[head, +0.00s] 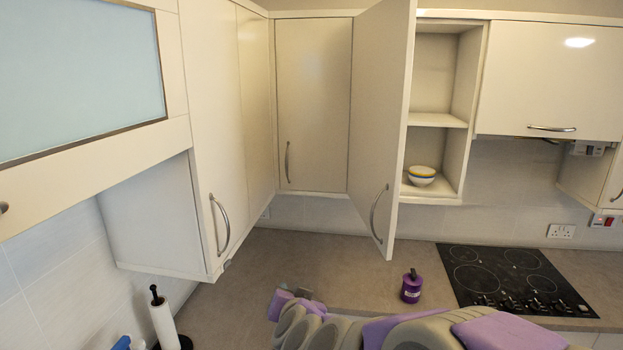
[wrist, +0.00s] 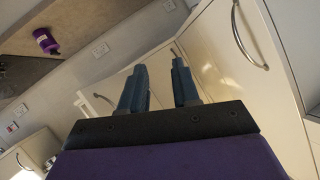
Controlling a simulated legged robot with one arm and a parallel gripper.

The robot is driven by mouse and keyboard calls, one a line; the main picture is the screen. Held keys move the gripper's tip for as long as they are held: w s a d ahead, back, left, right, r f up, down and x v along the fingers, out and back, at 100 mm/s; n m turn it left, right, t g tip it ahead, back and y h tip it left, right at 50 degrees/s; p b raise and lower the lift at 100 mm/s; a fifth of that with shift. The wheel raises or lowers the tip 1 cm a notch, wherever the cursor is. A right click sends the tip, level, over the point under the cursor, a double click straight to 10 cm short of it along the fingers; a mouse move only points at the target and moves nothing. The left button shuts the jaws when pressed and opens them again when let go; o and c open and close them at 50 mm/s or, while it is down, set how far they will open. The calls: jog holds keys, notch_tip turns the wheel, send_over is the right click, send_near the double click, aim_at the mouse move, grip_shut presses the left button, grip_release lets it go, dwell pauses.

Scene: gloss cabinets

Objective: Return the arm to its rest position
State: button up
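My arm reaches across the bottom of the head view, purple and grey, low in front of the counter. Its fingers cannot be made out there. In the wrist view my gripper (wrist: 159,66) shows two blue-grey fingers standing apart with an empty gap between them. Cream cabinet fronts lie beyond the fingers, and nothing is held. The wrist picture is tilted.
A cabinet door (head: 378,120) stands open beside shelves holding stacked bowls (head: 421,176). A purple container (head: 411,288), also in the wrist view (wrist: 46,40), stands on the counter (head: 340,262) left of the black hob (head: 512,277). A paper roll (head: 163,322) stands lower left.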

jog(key=s+d+f+n+g+y+b, duration=0.15)
jog(key=s+f+g+b, duration=0.25)
jog(key=s+f, duration=0.4)
jog(key=s+d+f+n+g+b, duration=0.35)
jog(key=s+f, duration=0.25)
jog(key=s, duration=0.4)
jog(key=s+d+f+m+g+h+b, duration=0.1)
jog(key=s+d+f+g+h+b, duration=0.1)
jog(key=s+d, duration=0.4)
jog(key=s+d+f+m+g+h+b, duration=0.1)
jog(key=s+d+f+g, duration=0.4)
jog(key=s, duration=0.9)
jog(key=shift+d+f+h+b, duration=0.15)
jog(key=shift+d+h+b, duration=0.4)
jog(key=shift+d+b, duration=0.5)
